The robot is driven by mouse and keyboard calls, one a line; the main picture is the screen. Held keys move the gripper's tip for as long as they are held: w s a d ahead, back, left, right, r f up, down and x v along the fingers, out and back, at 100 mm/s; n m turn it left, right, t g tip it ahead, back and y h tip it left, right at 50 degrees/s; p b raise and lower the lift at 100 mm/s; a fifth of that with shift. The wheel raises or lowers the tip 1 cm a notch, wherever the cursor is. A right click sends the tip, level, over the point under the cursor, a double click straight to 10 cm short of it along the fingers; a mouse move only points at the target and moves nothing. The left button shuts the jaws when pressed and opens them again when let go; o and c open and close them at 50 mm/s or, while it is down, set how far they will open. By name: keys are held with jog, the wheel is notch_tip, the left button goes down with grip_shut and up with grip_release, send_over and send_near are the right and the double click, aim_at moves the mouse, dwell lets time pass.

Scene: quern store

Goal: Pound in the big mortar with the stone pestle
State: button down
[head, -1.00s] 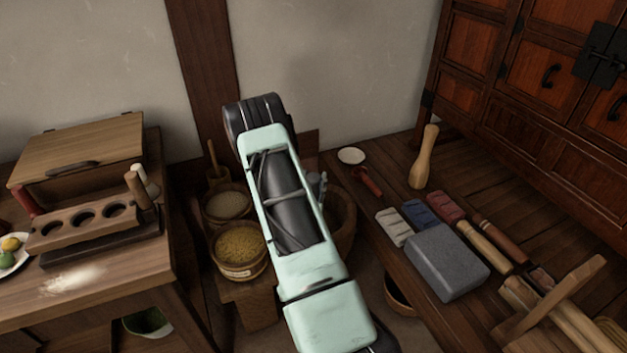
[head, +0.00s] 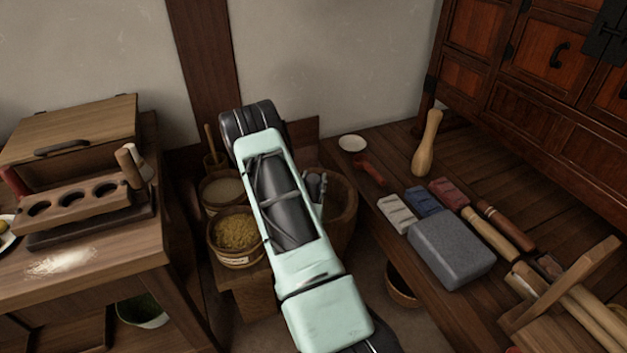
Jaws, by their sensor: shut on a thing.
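The big mortar (head: 343,212) is a wide brown wooden vessel on the floor between the low table and the floor bench, partly hidden behind my arm. My gripper (head: 316,187) shows only in part as grey links at the right edge of my pale green arm, over the left part of the mortar's mouth. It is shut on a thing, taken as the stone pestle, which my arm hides. I cannot tell whether the pestle touches the mortar's inside.
Left of my arm stand a tub of yellow grain (head: 236,232) and a tub of pale grain (head: 222,190). A wooden pestle (head: 426,145), a white dish (head: 352,143) and a grey stone block (head: 451,248) are on the right bench. A wooden table (head: 95,270) stands at left.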

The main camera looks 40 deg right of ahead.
notch_tip(320, 180, up, 8)
jog(key=p, duration=0.5)
jog(key=shift+r, duration=0.1)
notch_tip(320, 180, down, 7)
jog(key=b, duration=0.5)
jog(key=shift+f, duration=0.5)
